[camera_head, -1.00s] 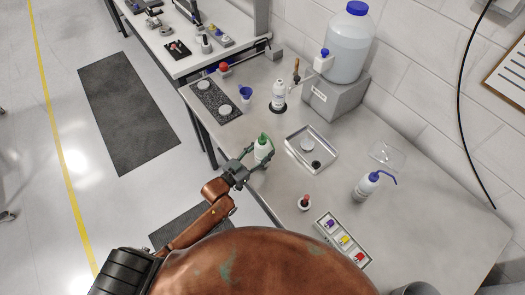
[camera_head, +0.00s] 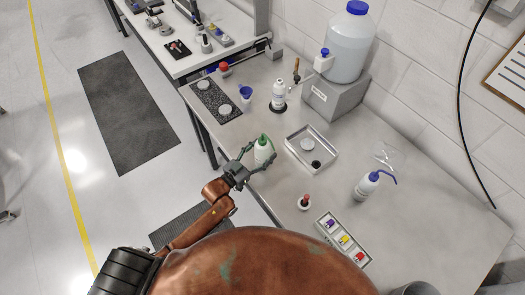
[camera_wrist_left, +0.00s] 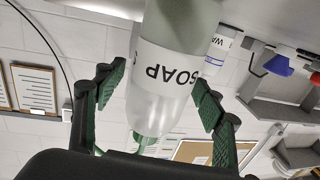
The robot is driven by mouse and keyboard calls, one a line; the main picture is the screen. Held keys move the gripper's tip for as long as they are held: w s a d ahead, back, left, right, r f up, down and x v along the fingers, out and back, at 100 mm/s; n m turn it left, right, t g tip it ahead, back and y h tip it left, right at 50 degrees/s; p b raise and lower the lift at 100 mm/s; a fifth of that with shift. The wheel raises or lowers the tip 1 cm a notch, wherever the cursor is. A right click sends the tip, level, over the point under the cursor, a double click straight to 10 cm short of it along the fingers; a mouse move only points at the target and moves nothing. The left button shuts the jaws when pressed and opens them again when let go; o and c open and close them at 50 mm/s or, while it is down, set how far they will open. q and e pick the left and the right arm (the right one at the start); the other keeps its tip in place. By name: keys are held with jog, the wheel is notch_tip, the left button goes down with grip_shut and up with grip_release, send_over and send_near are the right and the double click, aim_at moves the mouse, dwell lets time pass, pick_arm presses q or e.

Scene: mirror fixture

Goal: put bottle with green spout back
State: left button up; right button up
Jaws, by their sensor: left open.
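The white bottle with the green spout (camera_head: 262,153) stands upright near the table's front edge, left of the metal tray. My left gripper (camera_head: 259,157) is open, with one finger on each side of the bottle. In the left wrist view, which is upside down, the bottle's SOAP label (camera_wrist_left: 165,73) shows between the spread green fingers (camera_wrist_left: 158,84). Gaps show between the fingers and the bottle there. My right gripper is not in view.
The metal tray (camera_head: 291,146) holds a round dish and a dark item. A white bottle (camera_head: 279,95) stands on a dark round spot farther back. Table (camera_head: 430,215) is clear at right.

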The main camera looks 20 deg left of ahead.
pick_arm(q)
jog(key=v, duration=1.2)
jog(key=shift+b, duration=0.45)
